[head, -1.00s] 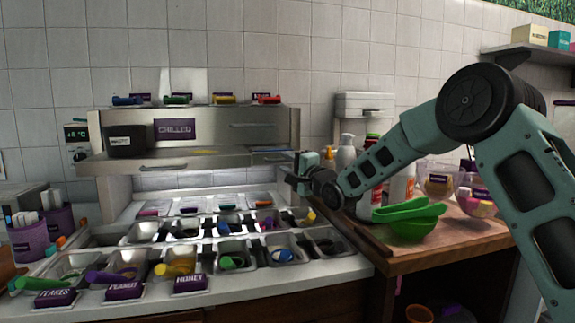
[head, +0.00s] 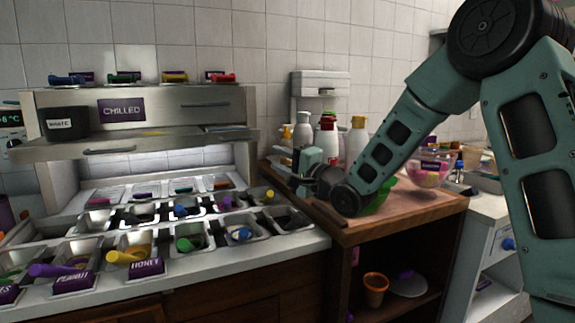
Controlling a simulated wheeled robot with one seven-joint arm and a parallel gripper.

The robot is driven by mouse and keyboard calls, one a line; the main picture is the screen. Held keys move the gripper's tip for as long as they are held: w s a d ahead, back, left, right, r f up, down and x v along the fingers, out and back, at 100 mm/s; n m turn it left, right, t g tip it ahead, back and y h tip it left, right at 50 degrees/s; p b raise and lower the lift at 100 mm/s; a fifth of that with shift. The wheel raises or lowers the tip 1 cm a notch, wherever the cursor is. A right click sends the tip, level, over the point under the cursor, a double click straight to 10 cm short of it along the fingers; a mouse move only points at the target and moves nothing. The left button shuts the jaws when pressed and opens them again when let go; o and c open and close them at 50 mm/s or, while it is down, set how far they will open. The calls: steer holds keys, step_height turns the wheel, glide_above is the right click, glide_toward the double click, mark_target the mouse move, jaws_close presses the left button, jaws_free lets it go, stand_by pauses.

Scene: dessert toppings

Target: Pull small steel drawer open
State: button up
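A steel unit with a purple CHILLED label (head: 122,110) stands against the wall at the left in the head view. A bar handle (head: 205,105) is on the right part of its upper front. Below, a steel ledge or drawer (head: 60,150) juts forward and has a handle (head: 108,151); I cannot tell how far it is out. My gripper (head: 294,178) is right of the unit, apart from both handles, over the wooden counter's left back part and pointing left. Its fingers are small and dark, so their opening is unclear. I see nothing held.
Topping pans (head: 190,240) with coloured scoops fill the counter below the unit. A black WHITE box (head: 66,123) sits on the ledge. Bottles (head: 356,138) stand behind my arm, and a green bowl (head: 376,198) is partly hidden by it. An orange pot (head: 375,288) is under the wooden counter.

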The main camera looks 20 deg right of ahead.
steer(key=shift+v, duration=1.1)
steer(key=shift+a, duration=0.1)
